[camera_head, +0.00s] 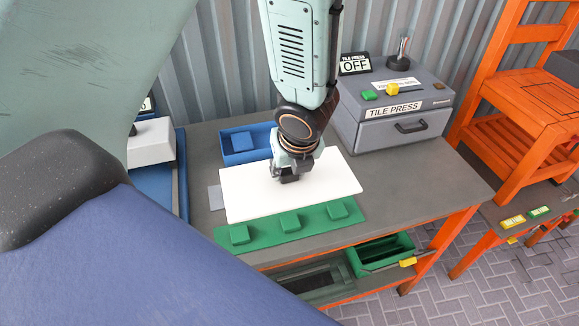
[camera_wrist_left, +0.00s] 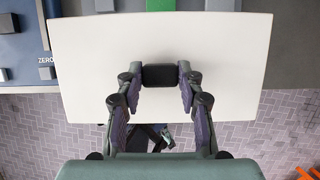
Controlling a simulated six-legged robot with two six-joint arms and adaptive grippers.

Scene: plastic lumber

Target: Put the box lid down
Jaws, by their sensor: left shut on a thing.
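The box lid is a flat white rectangular panel (camera_head: 245,203), lying level over the grey worktable in the head view. It fills much of the left wrist view (camera_wrist_left: 95,60), where a small black handle (camera_wrist_left: 160,75) sits at its middle. My left gripper (camera_head: 287,176) comes down from above onto the lid, and its two fingers (camera_wrist_left: 160,80) are shut on the handle. I cannot tell how far the lid is above the table. The lid partly covers what is beneath it, and I cannot make out an open box under it. My right gripper is not in view.
A blue tray (camera_head: 232,157) with a blue block lies behind the lid, and a green strip (camera_head: 262,229) with three green blocks lies in front. A grey tile press (camera_head: 376,137) stands at the back right. The tabletop (camera_head: 410,185) right of the lid is clear.

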